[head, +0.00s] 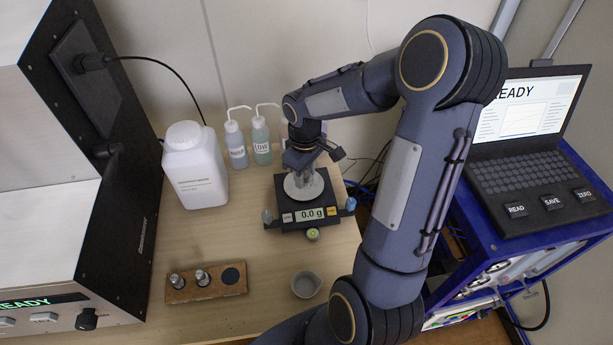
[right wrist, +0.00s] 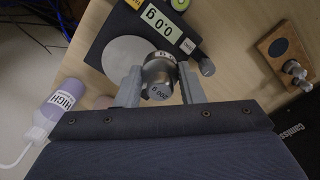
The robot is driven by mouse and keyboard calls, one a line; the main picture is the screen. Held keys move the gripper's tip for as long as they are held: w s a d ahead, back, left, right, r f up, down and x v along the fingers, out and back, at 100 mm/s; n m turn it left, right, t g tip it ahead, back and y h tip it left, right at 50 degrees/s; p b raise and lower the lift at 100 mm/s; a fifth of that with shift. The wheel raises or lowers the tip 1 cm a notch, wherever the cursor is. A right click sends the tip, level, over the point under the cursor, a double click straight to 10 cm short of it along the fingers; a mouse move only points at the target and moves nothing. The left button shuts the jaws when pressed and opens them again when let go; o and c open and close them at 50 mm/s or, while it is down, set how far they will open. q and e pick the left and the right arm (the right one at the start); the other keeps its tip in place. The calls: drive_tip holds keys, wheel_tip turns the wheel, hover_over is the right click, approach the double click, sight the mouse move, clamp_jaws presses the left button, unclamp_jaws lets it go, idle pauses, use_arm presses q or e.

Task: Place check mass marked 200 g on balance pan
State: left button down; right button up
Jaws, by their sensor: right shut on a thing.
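The check mass (right wrist: 158,80) is a shiny metal cylinder with a knob. Its marking shows upside down and seems to read 200 g. My right gripper (right wrist: 160,86) is shut on it, one finger on each side. In the head view my right gripper (head: 304,166) is over the balance, and the mass is hard to make out there. The balance (head: 290,217) is dark, with a round pale pan (head: 304,191) and a display of 0.0 g. The pan (right wrist: 126,57) shows beside the mass in the right wrist view. I cannot tell whether the mass touches it. My left gripper is not in view.
A wooden block (head: 215,290) holds two masses and has an empty dark round spot. A small bowl (head: 306,284) stands in front of the balance. A laptop (head: 525,150) sits at the right.

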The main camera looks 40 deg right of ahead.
drive_tip(key=w+d+f+b, duration=0.1)
drive_tip(key=w+f, duration=0.1)
drive_tip(key=w+d+f+b, duration=0.1)
drive_tip(key=w+f, duration=0.1)
drive_tip(key=w+d+f+b, duration=0.1)
drive_tip(key=w+d+f, duration=0.1)
drive_tip(key=shift+d+f, duration=0.1)
drive_tip(key=shift+f, duration=0.3)
wheel_tip(320, 180, down, 4)
drive_tip(key=b, duration=0.2)
drive_tip(key=shift+w+d+r+b, duration=0.15)
drive_tip(key=shift+r+b, duration=0.05)
drive_tip(key=shift+b, duration=0.15)
drive_tip(key=shift+r, duration=0.15)
drive_tip(key=o, duration=0.6)
drive_tip(key=shift+f, duration=0.25)
drive_tip(key=o, duration=0.5)
